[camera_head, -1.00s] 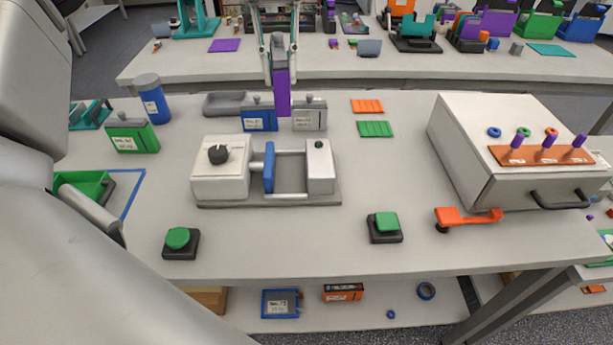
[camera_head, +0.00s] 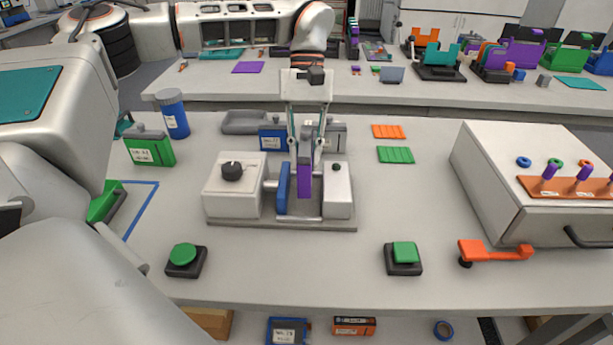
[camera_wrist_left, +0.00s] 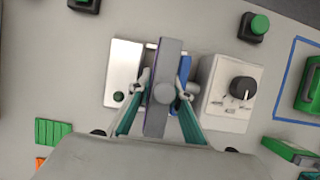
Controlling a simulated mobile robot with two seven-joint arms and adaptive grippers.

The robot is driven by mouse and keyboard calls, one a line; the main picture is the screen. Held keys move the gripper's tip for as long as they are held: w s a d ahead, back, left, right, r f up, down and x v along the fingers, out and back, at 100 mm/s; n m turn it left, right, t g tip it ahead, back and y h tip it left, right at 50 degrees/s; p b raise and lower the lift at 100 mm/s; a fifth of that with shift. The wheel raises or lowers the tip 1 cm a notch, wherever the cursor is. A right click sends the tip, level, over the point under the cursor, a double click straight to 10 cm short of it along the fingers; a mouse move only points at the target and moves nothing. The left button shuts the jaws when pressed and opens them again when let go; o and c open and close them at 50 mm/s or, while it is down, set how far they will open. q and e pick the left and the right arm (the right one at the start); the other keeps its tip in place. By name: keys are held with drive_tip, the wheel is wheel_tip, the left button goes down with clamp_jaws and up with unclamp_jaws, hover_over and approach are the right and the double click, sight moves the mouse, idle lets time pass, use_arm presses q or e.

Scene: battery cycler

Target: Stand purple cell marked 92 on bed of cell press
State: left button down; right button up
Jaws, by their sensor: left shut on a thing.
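My left gripper (camera_head: 305,150) is shut on the purple cell (camera_head: 304,180), which hangs upright below the fingers. The left wrist view shows the cell (camera_wrist_left: 166,70) edge-on between the two fingertips (camera_wrist_left: 164,92). The cell press (camera_head: 238,188) has a white knob block at left, a blue plate (camera_head: 283,188) and a white end block (camera_head: 338,192) at right. In the head view the cell is in front of the gap between blue plate and end block; I cannot tell whether it touches the bed. No marking on the cell is readable. My right gripper is not in view.
Behind the press stand a blue cell (camera_head: 271,138) and a grey cell (camera_head: 335,135). A green cell (camera_head: 150,149) and a blue cylinder (camera_head: 173,114) are at left. Green buttons (camera_head: 184,254) (camera_head: 404,253) sit in front. A white box (camera_head: 500,180) is at right.

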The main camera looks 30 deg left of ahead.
use_arm(q)
drive_tip(key=shift+f, duration=0.35)
wheel_tip(320, 180, down, 4)
drive_tip(key=shift+f+b, duration=0.1)
drive_tip(key=shift+b, duration=0.2)
drive_tip(key=c, duration=2.1)
unclamp_jaws()
drive_tip(key=shift+f, duration=0.1)
drive_tip(key=shift+c, duration=0.2)
drive_tip(key=p+v, duration=0.2)
drive_tip(key=v, duration=0.9)
drive_tip(key=shift+r, duration=0.35)
drive_tip(key=shift+w+a+r, duration=0.1)
drive_tip(key=shift+r, duration=0.15)
